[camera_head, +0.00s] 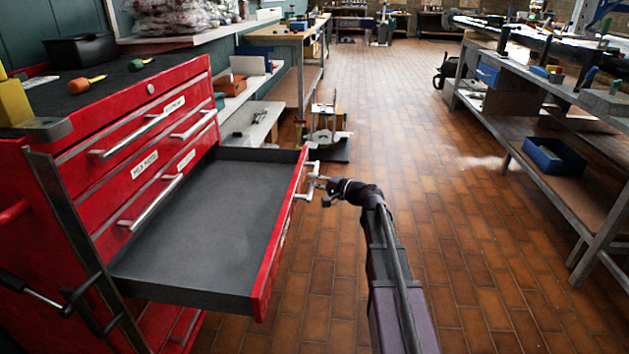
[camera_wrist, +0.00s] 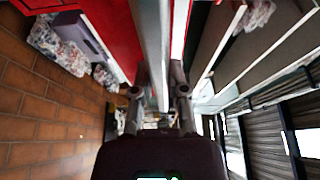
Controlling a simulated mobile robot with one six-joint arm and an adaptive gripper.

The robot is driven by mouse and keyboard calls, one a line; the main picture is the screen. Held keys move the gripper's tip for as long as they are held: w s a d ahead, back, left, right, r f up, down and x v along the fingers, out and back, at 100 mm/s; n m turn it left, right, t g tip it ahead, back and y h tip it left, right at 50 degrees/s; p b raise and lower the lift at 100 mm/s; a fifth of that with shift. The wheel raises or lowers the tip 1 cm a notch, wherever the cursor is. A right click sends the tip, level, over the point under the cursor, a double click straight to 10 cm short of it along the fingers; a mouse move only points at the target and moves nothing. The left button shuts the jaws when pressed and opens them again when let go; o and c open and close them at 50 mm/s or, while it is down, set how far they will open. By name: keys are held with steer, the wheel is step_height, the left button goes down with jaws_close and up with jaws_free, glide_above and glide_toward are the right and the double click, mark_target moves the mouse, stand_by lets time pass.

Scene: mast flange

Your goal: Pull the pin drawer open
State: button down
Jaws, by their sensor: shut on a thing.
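A red tool cabinet (camera_head: 70,160) stands at the left in the head view. One wide drawer (camera_head: 205,205) is pulled far out of it, and its grey inside looks empty. The drawer's red front (camera_head: 279,235) faces right and carries a silver bar handle (camera_head: 304,186). My gripper (camera_head: 318,182) is at the far part of this handle, shut on it. In the wrist view the handle (camera_wrist: 151,50) runs as a grey bar between the two fingers of my gripper (camera_wrist: 159,95). Whether this drawer is the pin drawer cannot be read, as its front label is hidden.
Closed drawers with labels, one reading "Pin Punches" or similar (camera_head: 145,164), sit above the open one. Screwdrivers (camera_head: 88,84) lie on the cabinet top. A workbench with a blue bin (camera_head: 554,158) stands at the right. The tiled floor (camera_head: 400,130) between is clear.

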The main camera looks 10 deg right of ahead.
steer(key=shift+w, duration=0.15)
steer(key=c, duration=0.6)
jaws_free()
steer(key=shift+a, duration=0.2)
steer(key=shift+c, duration=0.2)
steer(key=shift+s, duration=0.2)
steer(key=v, duration=1.2)
steer(key=shift+a, duration=0.15)
